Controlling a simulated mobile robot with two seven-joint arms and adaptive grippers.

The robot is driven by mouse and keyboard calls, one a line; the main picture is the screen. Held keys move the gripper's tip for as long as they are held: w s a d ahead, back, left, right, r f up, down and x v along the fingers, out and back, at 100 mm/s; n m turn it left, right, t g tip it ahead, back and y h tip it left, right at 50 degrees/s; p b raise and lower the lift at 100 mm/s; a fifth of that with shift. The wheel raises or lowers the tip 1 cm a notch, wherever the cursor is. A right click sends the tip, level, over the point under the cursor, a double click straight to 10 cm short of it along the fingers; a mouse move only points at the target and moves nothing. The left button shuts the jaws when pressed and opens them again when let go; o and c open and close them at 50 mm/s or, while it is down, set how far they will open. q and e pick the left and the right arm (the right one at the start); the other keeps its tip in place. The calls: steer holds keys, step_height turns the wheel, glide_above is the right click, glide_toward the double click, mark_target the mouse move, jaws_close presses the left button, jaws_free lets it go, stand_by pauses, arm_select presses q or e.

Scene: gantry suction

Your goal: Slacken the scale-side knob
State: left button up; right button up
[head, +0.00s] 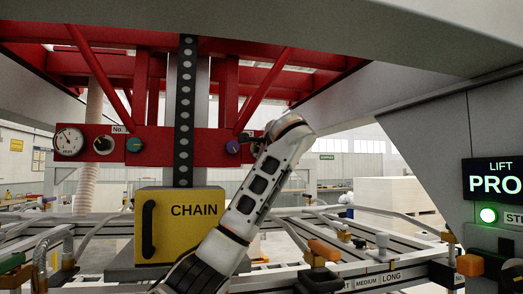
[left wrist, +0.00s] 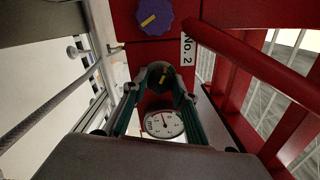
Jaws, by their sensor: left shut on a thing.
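In the left wrist view, a dark round knob (left wrist: 158,70) with a yellow mark sits between my left gripper's (left wrist: 160,82) fingertips, which are shut on it. A purple knob (left wrist: 152,18) with a yellow mark is above it, apart from the fingers. A white dial gauge (left wrist: 163,124) shows between the fingers, below the dark knob. In the head view my left gripper (head: 262,142) is at the right end of the red crossbar (head: 207,143), right of the purple knob (head: 233,147). The gripped knob is hidden there by my wrist. My right gripper is not in view.
A dark perforated strip (head: 184,90) hangs mid-bar above a yellow CHAIN box (head: 165,230). Red diagonal braces (left wrist: 260,70) run close right of the gripper.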

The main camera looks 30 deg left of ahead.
arm_select(q)
steer(key=shift+f+n, duration=0.1)
steer(key=shift+n, duration=0.6)
steer(key=o, duration=1.1)
steer(key=v, duration=1.2)
steer(key=shift+s, duration=0.1)
